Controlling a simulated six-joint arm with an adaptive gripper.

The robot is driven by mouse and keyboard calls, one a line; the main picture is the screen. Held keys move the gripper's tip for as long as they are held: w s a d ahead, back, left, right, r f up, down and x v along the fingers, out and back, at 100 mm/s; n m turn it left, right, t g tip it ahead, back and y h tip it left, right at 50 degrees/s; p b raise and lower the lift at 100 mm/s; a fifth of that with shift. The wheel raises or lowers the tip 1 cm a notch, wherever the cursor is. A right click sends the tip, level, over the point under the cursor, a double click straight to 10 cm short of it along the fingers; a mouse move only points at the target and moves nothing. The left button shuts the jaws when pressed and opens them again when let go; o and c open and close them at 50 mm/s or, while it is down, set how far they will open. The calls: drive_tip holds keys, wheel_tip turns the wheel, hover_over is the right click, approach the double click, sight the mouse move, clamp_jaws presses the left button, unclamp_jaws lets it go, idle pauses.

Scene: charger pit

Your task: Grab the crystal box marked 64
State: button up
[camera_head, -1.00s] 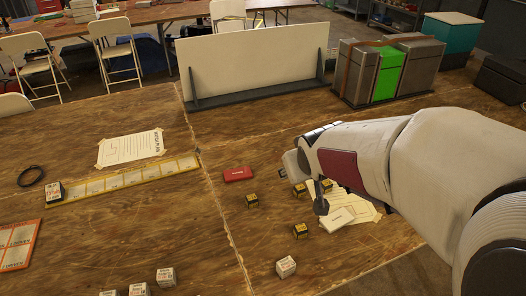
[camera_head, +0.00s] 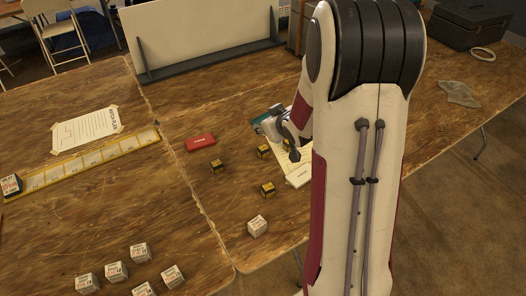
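Small black-and-yellow boxes stand on the wooden table, one near the red case (camera_head: 217,166), one beside my gripper (camera_head: 264,151) and one nearer the front (camera_head: 267,189). A white printed box (camera_head: 257,226) stands in front of them. Several more white printed boxes (camera_head: 116,271) stand at the lower left. The markings are too small to read, so I cannot tell which box is marked 64.
A red flat case (camera_head: 200,142) lies left of my gripper. A white upright panel (camera_head: 205,35) stands behind.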

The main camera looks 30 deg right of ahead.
wheel_tip(320, 180, down, 7)
drive_tip(key=w+d+t+y, duration=0.1)
drive_tip(key=w+d, duration=0.1)
drive_tip(key=d, duration=0.1)
drive_tip(key=t+y, duration=0.2)
approach(266, 151)
drive_tip(key=w, duration=0.2)
drive_tip(key=shift+w+d+r, duration=0.25)
drive_tip(key=shift+w+r, duration=0.15)
drive_tip(key=shift+s+f, duration=0.25)
drive_tip(key=shift+f, duration=0.3)
drive_tip(key=shift+w, duration=0.15)
drive_tip(key=shift+x, duration=1.15)
drive_tip(key=shift+a+f, duration=0.1)
drive_tip(key=shift+w+a+f, duration=0.2)
drive_tip(key=shift+w+f, duration=0.2)
drive_tip(key=shift+w, duration=0.25)
drive_tip(key=shift+w+a+f, duration=0.2)
drive_tip(key=shift+w+f, duration=0.15)
drive_tip(key=shift+w, duration=0.3)
drive_tip(key=shift+x, duration=1.1)
drive_tip(key=shift+d, duration=0.1)
